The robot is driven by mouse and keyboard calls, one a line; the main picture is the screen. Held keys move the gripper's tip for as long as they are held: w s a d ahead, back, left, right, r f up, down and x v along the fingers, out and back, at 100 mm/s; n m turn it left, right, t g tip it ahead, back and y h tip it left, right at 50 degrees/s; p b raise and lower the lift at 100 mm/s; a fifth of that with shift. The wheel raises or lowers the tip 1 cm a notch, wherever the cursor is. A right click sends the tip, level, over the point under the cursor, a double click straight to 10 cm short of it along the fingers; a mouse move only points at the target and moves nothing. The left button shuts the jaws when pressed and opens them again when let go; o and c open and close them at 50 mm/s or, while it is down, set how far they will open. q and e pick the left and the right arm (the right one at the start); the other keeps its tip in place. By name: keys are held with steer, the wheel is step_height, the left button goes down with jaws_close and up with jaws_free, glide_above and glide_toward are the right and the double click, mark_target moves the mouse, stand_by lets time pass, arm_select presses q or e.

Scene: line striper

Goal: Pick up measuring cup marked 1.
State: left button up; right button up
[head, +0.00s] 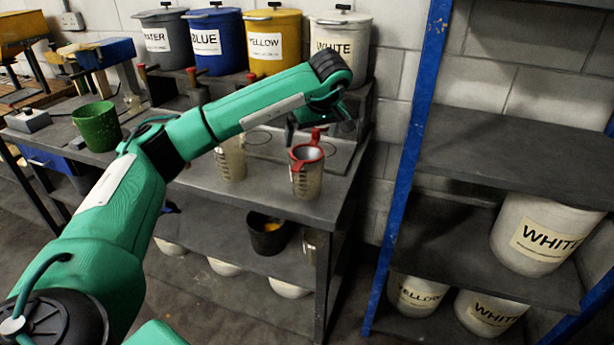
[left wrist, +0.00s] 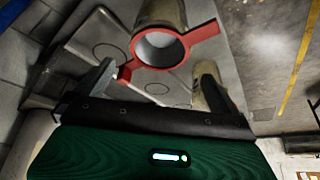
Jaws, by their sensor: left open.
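A clear measuring cup with a red rim (head: 306,178) stands upright on the dark bench top, near its right end. Its mark cannot be read. In the left wrist view its red rim and hollow inside (left wrist: 165,47) face the camera, with red tabs sticking out on two sides. A second clear measuring cup (head: 231,160) stands to its left, partly behind my arm. My left gripper (head: 320,122) is open, just above and behind the red-rimmed cup in the head view. In the wrist view its fingers (left wrist: 153,85) are spread on either side below the rim. My right gripper is not in view.
Lidded buckets marked WATER (head: 167,38), BLUE (head: 214,42), YELLOW (head: 271,42) and WHITE (head: 341,45) stand on a raised ledge behind. A green cup (head: 97,126) is at the left. A blue-posted shelf (head: 405,150) with white buckets stands right of the bench.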

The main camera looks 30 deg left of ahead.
arm_select(q)
glide_above(306, 158)
steer(key=s+d, duration=0.2)
steer(key=s, duration=0.1)
steer(key=f, duration=0.5)
steer(key=shift+w+d+f+p, duration=0.1)
steer(key=shift+w+d+p, duration=0.1)
steer(key=shift+p, duration=0.1)
steer(key=shift+a+f, duration=0.1)
steer(key=shift+f, duration=0.25)
steer(key=p+x, duration=0.1)
steer(key=x, duration=0.2)
steer(key=shift+f, duration=0.35)
steer(key=shift+w+f, duration=0.1)
steer(key=shift+f, duration=0.3)
steer(key=c, duration=1)
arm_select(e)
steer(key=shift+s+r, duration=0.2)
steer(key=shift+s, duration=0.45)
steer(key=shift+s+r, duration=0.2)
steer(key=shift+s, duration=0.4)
